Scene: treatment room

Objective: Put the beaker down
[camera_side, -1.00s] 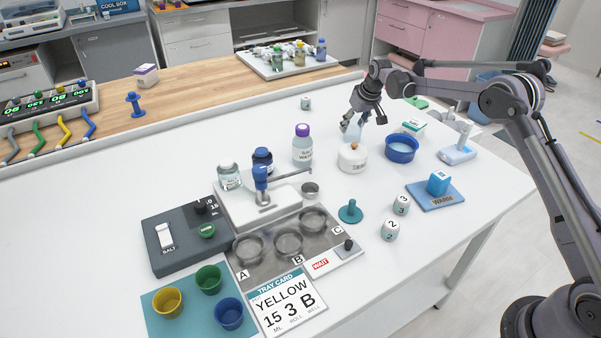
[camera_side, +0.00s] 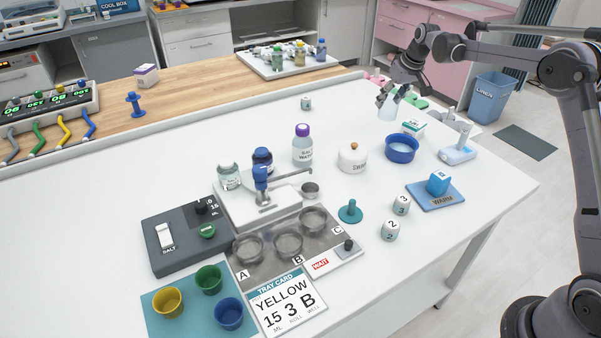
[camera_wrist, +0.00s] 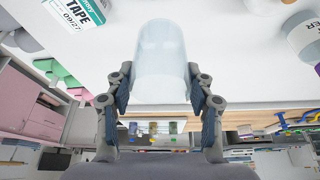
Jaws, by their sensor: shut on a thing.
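A clear, pale-blue beaker (camera_side: 389,110) is held in my gripper (camera_side: 390,94) at the far right part of the white table, behind the blue bowl (camera_side: 402,149). In the wrist view the beaker (camera_wrist: 160,58) sits between the two fingers of my gripper (camera_wrist: 160,92), which are shut on its sides. The beaker looks empty. I cannot tell whether its base touches the table.
A tape box (camera_side: 413,128) stands just right of the beaker. A white lidded jar (camera_side: 352,158) is to the left of the bowl, and a white dispenser (camera_side: 458,152) to the right. Bare table (camera_side: 345,110) lies left of the beaker.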

